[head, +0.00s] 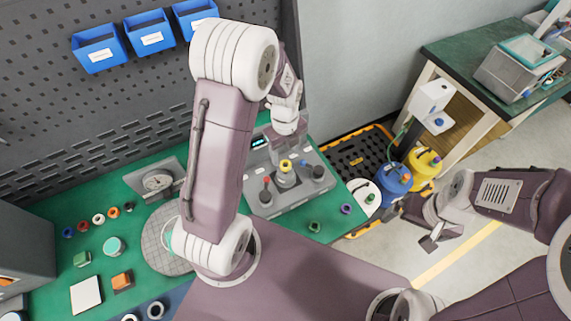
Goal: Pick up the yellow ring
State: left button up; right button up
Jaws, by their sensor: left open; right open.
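The yellow ring (286,165) sits on top of a silver cylindrical post in the middle of the grey testing machine (262,207). My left gripper (287,148) is above the ring, pointing down. Its fingers are small and blurred against the machine, but they look open and apart from the ring. My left arm crosses the middle of the view. My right gripper (432,240) is open and empty, out over the floor at the right, well away from the ring.
Several small rings lie in a row on the green table (50,262) at the left. A purple ring (346,209) and a green ring (314,226) lie right of the machine. Blue and yellow containers (394,178) stand beyond the table edge. Blue bins (98,48) hang on the pegboard.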

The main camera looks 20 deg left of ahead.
aim_at(286, 166)
pick_arm(q)
jog(key=shift+w+f, duration=0.1)
jog(key=shift+f, duration=0.05)
notch_tip(286, 166, down, 5)
jog(key=shift+f+p, duration=0.1)
jog(key=shift+p, duration=0.45)
grip_shut()
